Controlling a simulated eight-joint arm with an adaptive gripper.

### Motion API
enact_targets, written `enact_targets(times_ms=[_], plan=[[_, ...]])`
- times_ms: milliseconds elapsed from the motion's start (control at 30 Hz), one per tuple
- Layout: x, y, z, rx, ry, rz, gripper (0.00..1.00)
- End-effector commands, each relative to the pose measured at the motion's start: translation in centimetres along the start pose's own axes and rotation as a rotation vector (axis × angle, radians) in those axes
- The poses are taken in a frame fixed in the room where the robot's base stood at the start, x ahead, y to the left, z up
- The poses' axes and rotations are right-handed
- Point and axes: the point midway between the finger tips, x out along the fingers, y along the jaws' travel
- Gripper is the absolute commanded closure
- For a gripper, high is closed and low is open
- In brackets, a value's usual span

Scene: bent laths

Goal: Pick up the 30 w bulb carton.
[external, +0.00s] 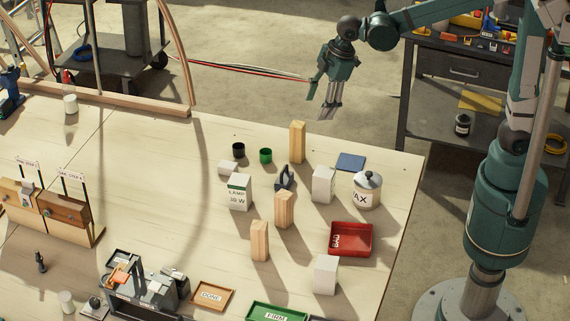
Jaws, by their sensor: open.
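A white carton with a green band on its top edge (239,192) stands upright on the pale wooden table; its front reads "LAMP" and what looks like "30 W". Two other white cartons stand to the right, one near the middle (323,185) and one near the front (326,275); I cannot read any print on them. My gripper (327,115) is open and empty, pointing down, in the air around the table's back edge. It is above and to the right of the lamp carton in the picture, well apart from it.
Wooden blocks (297,142) (284,209) (260,240), a dark clamp-like tool (285,177), a wax jar (367,190) and a red tray (351,239) crowd the right half. Black (238,150) and green (265,155) cups stand behind the carton.

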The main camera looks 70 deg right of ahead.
Motion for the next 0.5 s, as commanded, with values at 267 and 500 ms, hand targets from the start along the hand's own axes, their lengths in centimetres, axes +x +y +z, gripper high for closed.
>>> enact_targets(times_ms=[267,500], plan=[[1.7,0.3,-5.3,-0.124,-0.031,-0.036,0.45],[3.7,0.0,-9.4,-0.23,-0.056,-0.068,0.45]])
